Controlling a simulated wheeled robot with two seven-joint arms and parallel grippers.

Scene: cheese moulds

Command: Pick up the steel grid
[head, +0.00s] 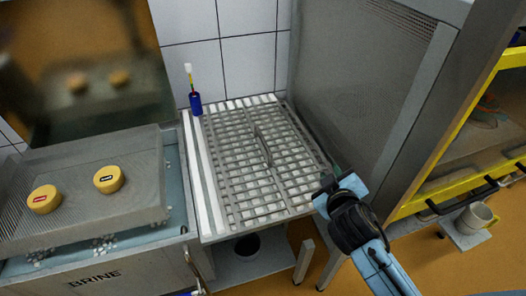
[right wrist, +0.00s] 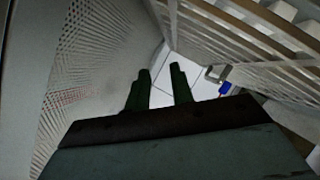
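The steel grid (head: 240,175) lies flat on a slatted table top (head: 205,215) in the middle of the head view. A raised handle (head: 264,147) stands up near its centre. My right gripper (head: 328,178) is at the grid's right edge, low beside the perforated panel, with its arm coming from the lower right. In the right wrist view my two dark fingers (right wrist: 159,88) are apart with nothing between them. Slats show at the upper right there, with a grey loop (right wrist: 217,74) that may be the handle. I cannot make out my left gripper.
A blue holder with a brush (head: 195,104) is at the table's back left corner. A perforated panel (head: 360,80) rises close on the right, before a yellow shelf (head: 465,110).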

